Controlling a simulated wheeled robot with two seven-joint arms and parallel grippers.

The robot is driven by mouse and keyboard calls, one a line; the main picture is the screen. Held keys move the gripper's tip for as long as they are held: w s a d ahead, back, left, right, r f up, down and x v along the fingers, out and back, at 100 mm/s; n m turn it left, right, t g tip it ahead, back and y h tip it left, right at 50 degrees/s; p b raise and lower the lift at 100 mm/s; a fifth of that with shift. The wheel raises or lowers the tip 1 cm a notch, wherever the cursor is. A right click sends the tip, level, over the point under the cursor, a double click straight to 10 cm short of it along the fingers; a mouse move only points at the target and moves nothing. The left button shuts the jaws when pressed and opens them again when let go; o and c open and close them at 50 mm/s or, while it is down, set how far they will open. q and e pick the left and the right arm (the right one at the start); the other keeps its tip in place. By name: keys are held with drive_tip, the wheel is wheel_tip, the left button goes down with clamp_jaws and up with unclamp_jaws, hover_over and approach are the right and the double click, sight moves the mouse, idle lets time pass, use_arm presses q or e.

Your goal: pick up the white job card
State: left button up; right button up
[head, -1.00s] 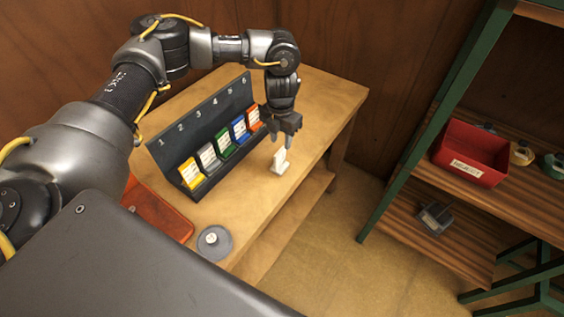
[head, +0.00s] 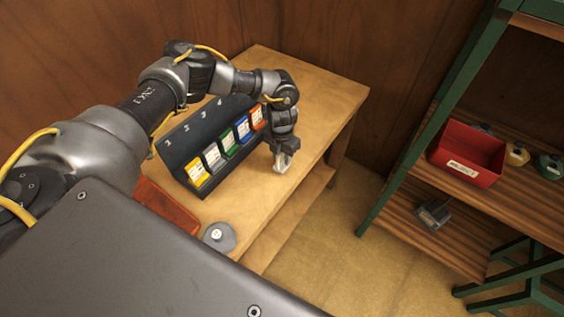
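The white job card (head: 280,167) stands on the wooden bench near its front edge, to the right of the dark card rack. My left gripper (head: 282,160) points down at the card, with its fingers at the card's upper part. The fingers hide much of the card. I cannot tell whether they have closed on it or only sit beside it. My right gripper is not in view.
The numbered dark rack (head: 180,153) holds several coloured cards. A red-orange object (head: 166,207) and a grey disc (head: 219,237) lie at the near end of the bench (head: 325,100). A shelf with a red bin (head: 467,153) stands at right.

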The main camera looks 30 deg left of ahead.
use_arm(q)
clamp_jaws()
idle(0.3)
drive_tip(key=shift+r+b, duration=0.4)
drive_tip(key=shift+b, duration=0.15)
drive_tip(key=r+b, duration=0.2)
drive_tip(key=shift+s+d+r, duration=0.1)
drive_tip(key=shift+d+r, duration=0.15)
drive_tip(key=shift+r, duration=0.05)
drive_tip(key=s+d+r+b, duration=0.4)
drive_tip(key=s+d+r, duration=0.4)
drive_tip(key=d+r, duration=0.1)
drive_tip(key=shift+s+d+r+b, duration=0.2)
drive_tip(key=shift+d+r+b, duration=0.2)
drive_tip(key=shift+d, duration=0.35)
